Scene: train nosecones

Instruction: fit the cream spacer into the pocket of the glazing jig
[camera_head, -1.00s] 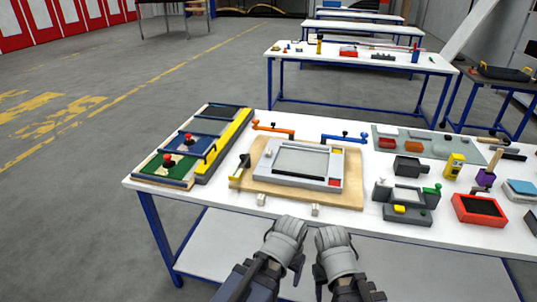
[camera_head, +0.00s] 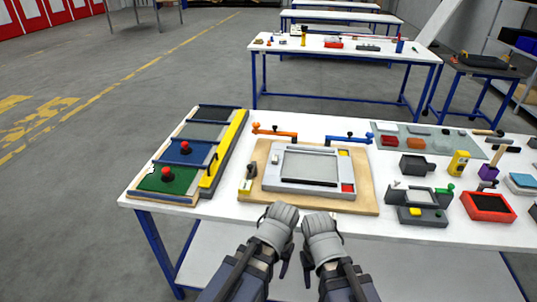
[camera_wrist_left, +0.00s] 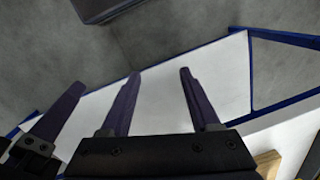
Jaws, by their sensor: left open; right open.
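The glazing jig (camera_head: 283,180) is a grey frame on a wooden board (camera_head: 365,200), around a pale recessed panel (camera_head: 310,164). A black strip (camera_head: 308,182) lies along its front side, with a yellow and a red patch at its right corners. A small cream block (camera_head: 246,185) sits at the board's left; I cannot tell surely whether it is the spacer. My left gripper (camera_head: 280,240) and right gripper (camera_head: 316,240) are side by side in front of the board, apart from the jig. The left wrist view shows my left gripper's fingers (camera_wrist_left: 160,72) apart, nothing between them.
Orange (camera_head: 275,133) and blue (camera_head: 348,138) clamps stand behind the jig. A coloured tray rack (camera_head: 170,178) with red knobs is at left. Several fixtures and a red tray (camera_head: 487,207) crowd the right. The white table's front edge (camera_head: 400,232) is close to my grippers.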

